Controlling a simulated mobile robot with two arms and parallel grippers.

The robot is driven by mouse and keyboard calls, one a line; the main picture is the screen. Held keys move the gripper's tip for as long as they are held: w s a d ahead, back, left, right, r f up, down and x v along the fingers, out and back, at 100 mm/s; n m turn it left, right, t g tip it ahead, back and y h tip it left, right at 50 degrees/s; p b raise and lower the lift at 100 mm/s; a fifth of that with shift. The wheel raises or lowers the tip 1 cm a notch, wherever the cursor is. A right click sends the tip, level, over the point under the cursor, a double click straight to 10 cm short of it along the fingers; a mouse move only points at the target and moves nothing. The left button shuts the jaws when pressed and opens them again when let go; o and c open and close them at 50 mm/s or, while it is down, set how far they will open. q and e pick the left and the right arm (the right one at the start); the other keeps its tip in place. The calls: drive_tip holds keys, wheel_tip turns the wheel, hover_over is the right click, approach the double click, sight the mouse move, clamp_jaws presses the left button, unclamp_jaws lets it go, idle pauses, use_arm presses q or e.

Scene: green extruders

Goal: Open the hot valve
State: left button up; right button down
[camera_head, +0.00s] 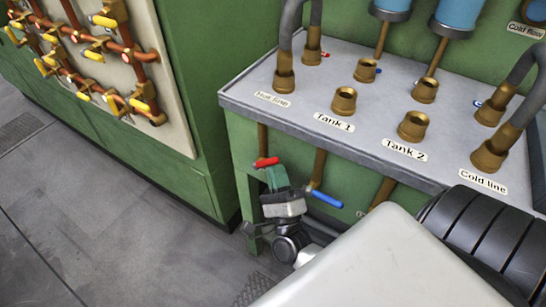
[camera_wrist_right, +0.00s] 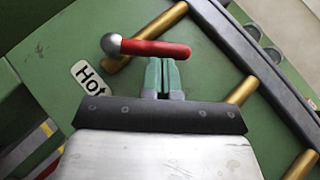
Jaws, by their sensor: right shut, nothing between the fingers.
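The hot valve has a red lever handle (camera_head: 266,162) on a brass pipe below the front left edge of the grey bench top. In the right wrist view the red handle (camera_wrist_right: 155,48) lies across the picture, with a round silver end at its left. A "Hot" label (camera_wrist_right: 88,75) is on the green panel beside it. My right gripper (camera_head: 276,177) is just below the handle. In the wrist view its green fingertips (camera_wrist_right: 163,65) are together and empty, right at the handle's lower side; I cannot tell whether they touch it. My left gripper is not in view.
A blue lever handle (camera_head: 326,199) is on the pipe to the right of my gripper. The grey bench top (camera_head: 315,72) overhangs the pipes, with brass fittings and hoses on it. A panel of yellow-handled valves (camera_head: 101,48) is at the upper left. Floor (camera_head: 110,215) is clear at left.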

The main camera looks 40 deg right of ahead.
sight(272, 164)
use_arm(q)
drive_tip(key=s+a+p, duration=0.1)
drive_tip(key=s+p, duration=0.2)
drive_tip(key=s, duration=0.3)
use_arm(e)
drive_tip(key=r+n+g+y+p, duration=0.1)
drive_tip(key=n+p, duration=0.1)
drive_tip(key=p, duration=0.1)
drive_tip(key=r+n+g+y+p, duration=0.1)
drive_tip(key=n+y+p, duration=0.1)
drive_tip(key=p, duration=0.2)
drive_tip(key=w+r+n+g+y+p, duration=0.1)
drive_tip(key=r+n+p, duration=0.1)
drive_tip(key=p, duration=0.1)
drive_tip(key=shift+w+a+g+y+p, duration=0.1)
drive_tip(key=shift+a+g+y+p, duration=0.2)
drive_tip(key=shift+y, duration=0.1)
drive_tip(key=shift+f+b, duration=0.45)
drive_tip(key=shift+f, duration=0.1)
use_arm(q)
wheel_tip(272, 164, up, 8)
drive_tip(key=b, duration=0.2)
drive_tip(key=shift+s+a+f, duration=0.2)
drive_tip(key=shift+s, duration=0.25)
use_arm(e)
drive_tip(key=v, duration=1)
drive_tip(key=shift+s, duration=0.35)
drive_tip(key=shift+a, duration=0.1)
